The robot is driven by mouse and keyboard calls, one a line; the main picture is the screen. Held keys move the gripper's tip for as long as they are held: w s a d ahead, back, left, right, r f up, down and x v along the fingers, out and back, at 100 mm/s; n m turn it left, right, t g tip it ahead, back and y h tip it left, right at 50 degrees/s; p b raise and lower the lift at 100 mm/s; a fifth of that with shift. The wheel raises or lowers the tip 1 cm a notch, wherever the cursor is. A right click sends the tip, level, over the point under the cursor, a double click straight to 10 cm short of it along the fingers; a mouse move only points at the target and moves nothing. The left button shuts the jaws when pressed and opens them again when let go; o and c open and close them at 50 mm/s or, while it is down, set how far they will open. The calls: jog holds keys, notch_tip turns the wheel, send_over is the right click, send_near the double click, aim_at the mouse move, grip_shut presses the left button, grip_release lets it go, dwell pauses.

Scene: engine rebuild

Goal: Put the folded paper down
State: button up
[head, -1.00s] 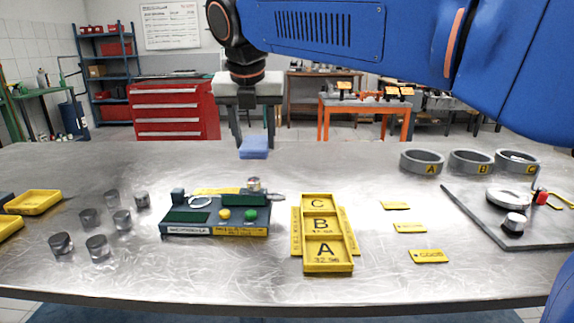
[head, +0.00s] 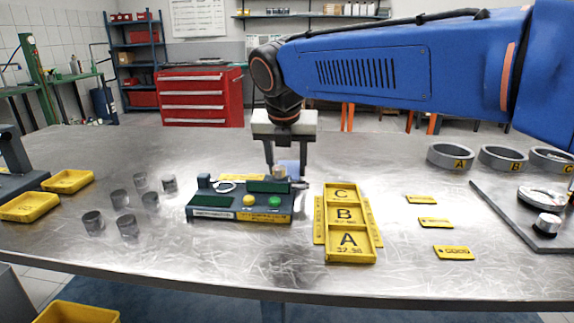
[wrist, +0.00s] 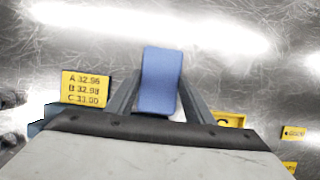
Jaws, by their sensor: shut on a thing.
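The folded paper is a blue pad (wrist: 160,80). In the wrist view it sits between the two fingers of my gripper (wrist: 158,108), which is shut on it. In the head view my gripper (head: 286,172) hangs low behind the measuring device, and a pale blue part of the folded paper (head: 291,168) shows between the fingers. The device and a small metal cylinder on it partly hide the paper. I cannot tell whether the paper touches the table.
The green-topped measuring device (head: 240,203) stands just in front of my gripper. A yellow A-B-C tray (head: 349,257) is to its right. Several metal cylinders (head: 128,227) stand left. Grey rings (head: 451,156) stand at the right. The table (head: 400,290) has bare room around these.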

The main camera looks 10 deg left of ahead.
jog(key=shift+f, duration=0.1)
jog(key=o, duration=1.1)
jog(key=v, duration=1.1)
jog(key=shift+r, duration=0.2)
jog(key=shift+o, duration=0.6)
jog(key=v, duration=0.5)
jog(key=shift+s+a+r, duration=0.1)
jog(key=shift+s+r, duration=0.2)
jog(key=x, duration=1.7)
jog(key=shift+w, duration=0.15)
